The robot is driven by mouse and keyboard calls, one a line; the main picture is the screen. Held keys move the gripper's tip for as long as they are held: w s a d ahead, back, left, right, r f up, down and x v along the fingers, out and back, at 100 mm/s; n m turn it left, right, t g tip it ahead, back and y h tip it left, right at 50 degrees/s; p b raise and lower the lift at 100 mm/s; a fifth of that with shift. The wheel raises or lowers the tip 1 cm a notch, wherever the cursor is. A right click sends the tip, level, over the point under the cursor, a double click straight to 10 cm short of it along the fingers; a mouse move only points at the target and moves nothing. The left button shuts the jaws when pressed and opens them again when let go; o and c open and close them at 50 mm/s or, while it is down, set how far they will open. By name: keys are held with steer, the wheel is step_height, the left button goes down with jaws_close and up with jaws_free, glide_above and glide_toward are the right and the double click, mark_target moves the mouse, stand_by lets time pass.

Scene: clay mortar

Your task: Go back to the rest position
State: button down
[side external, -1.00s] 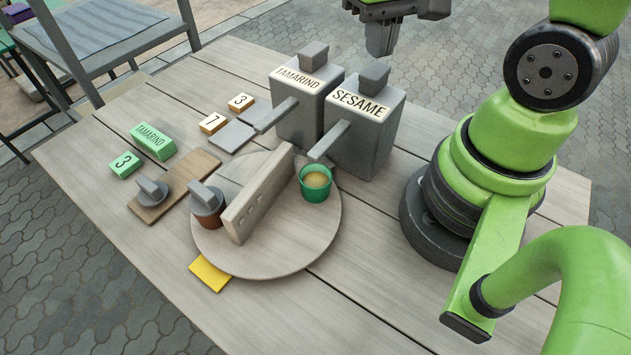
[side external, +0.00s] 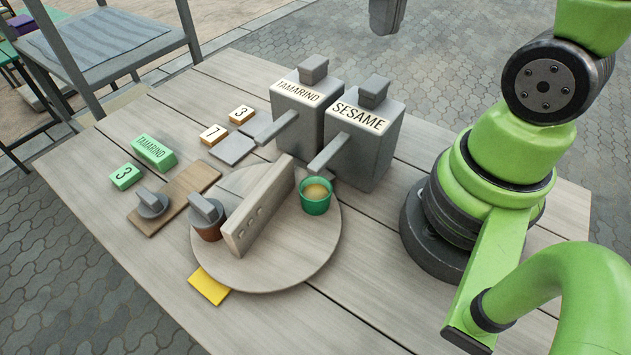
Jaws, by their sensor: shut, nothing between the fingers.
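My gripper (side external: 386,16) shows at the top edge of the side external view, above and behind the two dispensers. Only its lower end is in the frame; it is shut, with nothing held. It is apart from everything on the table. The grey tamarind dispenser (side external: 305,125) and the grey sesame dispenser (side external: 362,155) stand upright below it, each with a spout or lever pointing left.
A round board (side external: 285,275) holds an upright slab (side external: 258,210), a green cup (side external: 315,197) with yellowish contents and a brown pot (side external: 205,225). A small plank (side external: 187,192), green blocks (side external: 153,153) and a yellow card (side external: 209,286) lie left. The table front is clear.

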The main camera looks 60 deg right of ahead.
steer(key=s+a+r+n+t+y, duration=0.2)
steer(key=s+a+r+t, duration=0.3)
steer(key=a+r+t, duration=0.2)
steer(key=shift+a+r, duration=0.2)
steer(key=shift+a, duration=0.1)
